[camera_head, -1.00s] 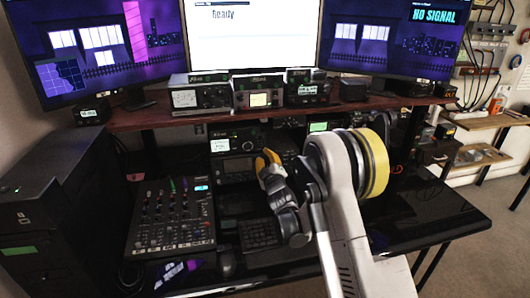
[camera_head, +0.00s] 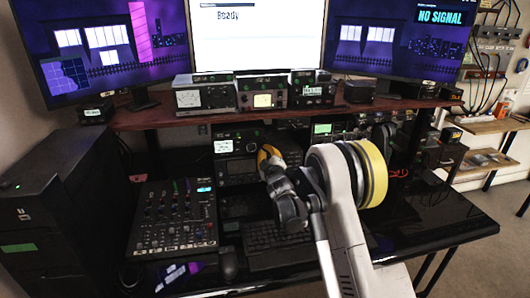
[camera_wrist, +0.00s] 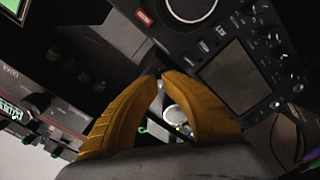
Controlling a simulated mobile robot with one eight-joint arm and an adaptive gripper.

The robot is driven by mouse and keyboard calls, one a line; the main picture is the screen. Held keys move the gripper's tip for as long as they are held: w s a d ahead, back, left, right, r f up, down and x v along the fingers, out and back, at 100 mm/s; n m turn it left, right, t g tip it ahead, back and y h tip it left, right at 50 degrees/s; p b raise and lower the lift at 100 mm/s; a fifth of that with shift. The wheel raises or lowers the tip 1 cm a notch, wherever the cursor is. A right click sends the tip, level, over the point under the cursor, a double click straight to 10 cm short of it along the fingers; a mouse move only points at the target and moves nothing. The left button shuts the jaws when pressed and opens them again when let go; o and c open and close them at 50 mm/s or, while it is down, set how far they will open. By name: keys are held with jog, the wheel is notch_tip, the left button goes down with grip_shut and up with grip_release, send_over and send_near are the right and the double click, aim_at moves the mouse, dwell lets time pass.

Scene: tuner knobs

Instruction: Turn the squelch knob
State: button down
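My gripper (camera_head: 264,154) is in front of the radios under the wooden shelf. In the wrist view its two yellow fingers (camera_wrist: 160,76) arch towards each other with their tips very close together; whether they touch is unclear. A round pale knob-like part (camera_wrist: 174,115) shows between the fingers. A dark radio panel (camera_wrist: 225,70) with a grey screen, a large dial and several small knobs lies beyond the fingertips. In the head view a radio (camera_head: 236,170) with a lit display stands just left of the gripper. I cannot tell which knob is the squelch knob.
A mixer (camera_head: 172,215) stands on the desk at left, with a keyboard (camera_head: 275,245) and mouse (camera_head: 228,265) right of it. The wooden shelf (camera_head: 160,120) carries several small devices above the gripper. The desk's right part (camera_head: 440,215) is clear.

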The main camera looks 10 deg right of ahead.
jog(key=m, duration=0.5)
jog(key=c, duration=1.7)
grip_release()
jog(key=shift+c, duration=0.2)
jog(key=shift+s, duration=0.15)
jog(key=s, duration=1.1)
jog(key=shift+s, duration=0.4)
